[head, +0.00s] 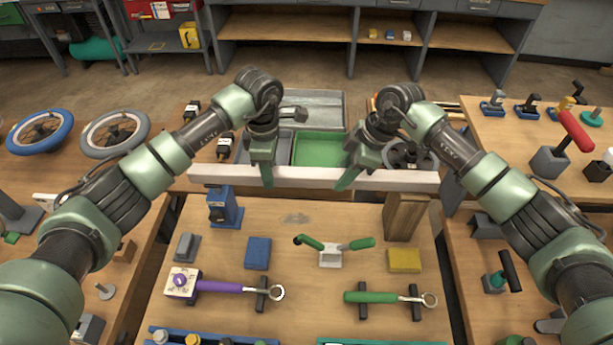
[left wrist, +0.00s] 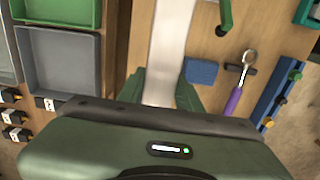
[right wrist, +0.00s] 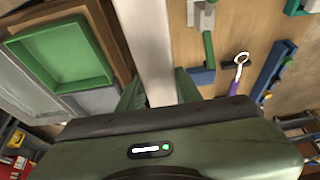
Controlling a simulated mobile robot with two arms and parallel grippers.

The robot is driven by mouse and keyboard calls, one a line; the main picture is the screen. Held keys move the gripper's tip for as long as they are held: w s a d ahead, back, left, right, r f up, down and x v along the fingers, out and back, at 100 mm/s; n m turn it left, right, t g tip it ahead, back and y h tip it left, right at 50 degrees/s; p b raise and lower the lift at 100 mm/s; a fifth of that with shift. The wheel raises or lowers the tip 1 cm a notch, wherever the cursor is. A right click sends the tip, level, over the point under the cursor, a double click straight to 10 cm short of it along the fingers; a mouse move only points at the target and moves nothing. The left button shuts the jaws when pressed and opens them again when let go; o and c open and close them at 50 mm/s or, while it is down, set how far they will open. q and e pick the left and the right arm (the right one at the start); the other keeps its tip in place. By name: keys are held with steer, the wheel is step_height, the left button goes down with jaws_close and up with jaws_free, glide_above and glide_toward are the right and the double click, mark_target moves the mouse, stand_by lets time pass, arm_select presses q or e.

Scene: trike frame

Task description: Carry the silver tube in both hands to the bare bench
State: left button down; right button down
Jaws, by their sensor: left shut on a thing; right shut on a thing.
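The silver tube (head: 310,178) is a long pale square bar lying level across the head view. My left gripper (head: 267,178) is shut on it left of its middle. My right gripper (head: 348,180) is shut on it right of its middle. In the left wrist view the tube (left wrist: 168,50) runs up between the fingers (left wrist: 160,90). In the right wrist view it (right wrist: 148,45) also passes between the fingers (right wrist: 160,88). The tube appears raised above the table tops. I cannot tell which surface is the bare bench.
Below the tube a wooden bench (head: 310,215) holds a purple-handled tool (head: 222,287), a green-handled tool (head: 375,297), a blue block (head: 257,252), a yellow block (head: 404,260) and a brown block (head: 405,215). Behind are a green tray (head: 320,148) and wheels (head: 115,133).

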arm_select(q)
steer(key=shift+r, duration=0.15)
arm_select(e)
steer(key=shift+r, duration=0.2)
